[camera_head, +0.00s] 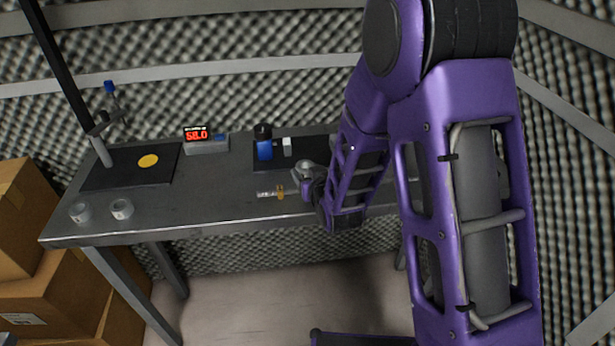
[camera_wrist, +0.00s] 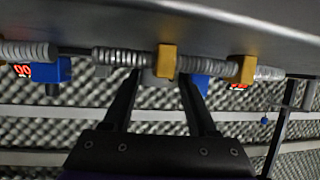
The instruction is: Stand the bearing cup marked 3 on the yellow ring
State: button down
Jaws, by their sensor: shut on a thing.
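The yellow ring (camera_head: 148,161) lies flat on a black mat (camera_head: 115,178) at the left of the table, in the head view. My gripper (camera_head: 309,178) is far to its right, in front of the table's middle. It is shut on a grey rounded thing (camera_head: 304,167), which looks like a bearing cup; no mark on it can be read. Two grey bearing cups stand at the table's front left: one cup (camera_head: 80,212) and another cup (camera_head: 121,208). Their marks are too small to read. The wrist view shows my gripper's fingers (camera_wrist: 158,82) around something grey, hard to make out.
A slim stand (camera_head: 95,140) rises at the mat's left. A red display (camera_head: 205,141) and a blue device (camera_head: 264,149) stand along the back. A clear, yellow-banded piece (camera_head: 268,193) lies beside my gripper. Cardboard boxes (camera_head: 35,265) sit left. The table's middle is clear.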

jog(key=shift+f, duration=0.55)
jog(key=shift+f, duration=0.2)
jog(key=shift+c, duration=0.9)
grip_release()
jog(key=shift+r, duration=0.1)
